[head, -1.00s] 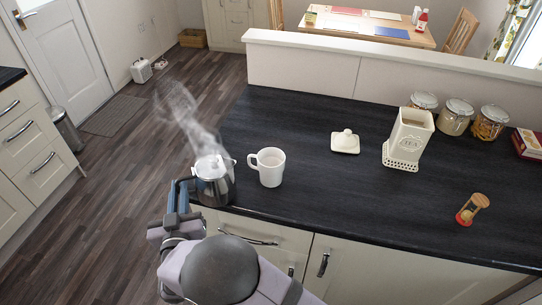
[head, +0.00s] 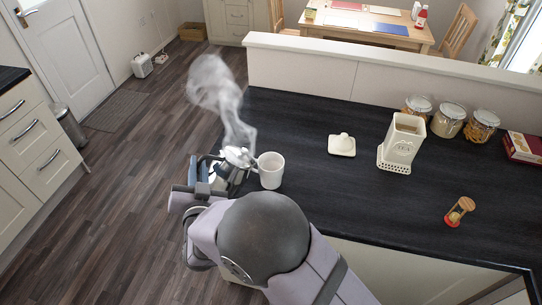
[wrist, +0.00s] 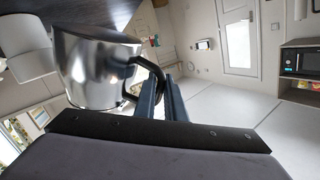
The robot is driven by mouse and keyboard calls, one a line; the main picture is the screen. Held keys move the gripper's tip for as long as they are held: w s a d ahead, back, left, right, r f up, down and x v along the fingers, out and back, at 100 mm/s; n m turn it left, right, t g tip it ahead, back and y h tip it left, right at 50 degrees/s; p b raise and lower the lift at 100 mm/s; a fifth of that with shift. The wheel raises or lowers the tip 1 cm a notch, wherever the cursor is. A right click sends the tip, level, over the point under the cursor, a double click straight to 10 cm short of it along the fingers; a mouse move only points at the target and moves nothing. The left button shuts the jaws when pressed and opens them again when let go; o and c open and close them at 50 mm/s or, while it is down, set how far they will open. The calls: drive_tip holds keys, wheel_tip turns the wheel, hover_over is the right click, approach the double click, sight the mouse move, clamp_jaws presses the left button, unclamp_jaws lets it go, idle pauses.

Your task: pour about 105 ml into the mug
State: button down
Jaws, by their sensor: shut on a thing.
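The white mug (head: 271,171) stands upright on the dark worktop in the head view. A steaming metal kettle (head: 232,171) is just left of it and tilted toward it. My gripper (head: 205,170) is at the kettle's left side. In the wrist view my gripper (wrist: 165,98) is shut on the black handle of the kettle (wrist: 95,70). The white mug (wrist: 28,52) shows beyond the kettle there. I cannot tell whether liquid is flowing, and the mug's fill level is not clear.
The worktop's left edge is close to the kettle.

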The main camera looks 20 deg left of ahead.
sight(203, 157)
drive_tip(key=r, duration=0.1)
drive_tip(key=d+r+m+p, duration=0.1)
drive_tip(key=w+r, duration=0.1)
drive_tip(key=shift+w+d, duration=0.1)
drive_tip(key=shift+d, duration=0.15)
drive_tip(key=shift+w+d+r+m+g+p, duration=0.35)
drive_tip(key=shift+d+r+m+p, duration=0.1)
drive_tip(key=shift+r+m+p, duration=0.3)
drive_tip(key=shift+w+d+r+m, duration=0.1)
drive_tip(key=shift+d+r+m, duration=0.1)
drive_tip(key=shift+r+m, duration=0.15)
drive_tip(key=shift+w+d+r+m+p, duration=0.2)
drive_tip(key=shift+d+r+m+p, duration=0.1)
drive_tip(key=shift+r+p, duration=0.3)
drive_tip(key=shift+w+d+r+m+g+y+p, duration=0.25)
drive_tip(key=shift+w+d+r+m+y+p, duration=0.15)
drive_tip(key=shift+d+r+m+p, duration=0.15)
drive_tip(key=shift+w+r+m, duration=0.1)
drive_tip(key=shift+r+m, duration=0.1)
drive_tip(key=shift+m, duration=0.05)
drive_tip(key=shift+w+d+r+m+p, duration=0.35)
drive_tip(key=shift+w+d+r+m, duration=0.1)
drive_tip(key=shift+d, duration=0.1)
drive_tip(key=shift+w+d+r+m+p, duration=0.3)
drive_tip(key=shift+d+r+m, duration=0.05)
drive_tip(key=shift+d+r, duration=0.15)
idle(0.8)
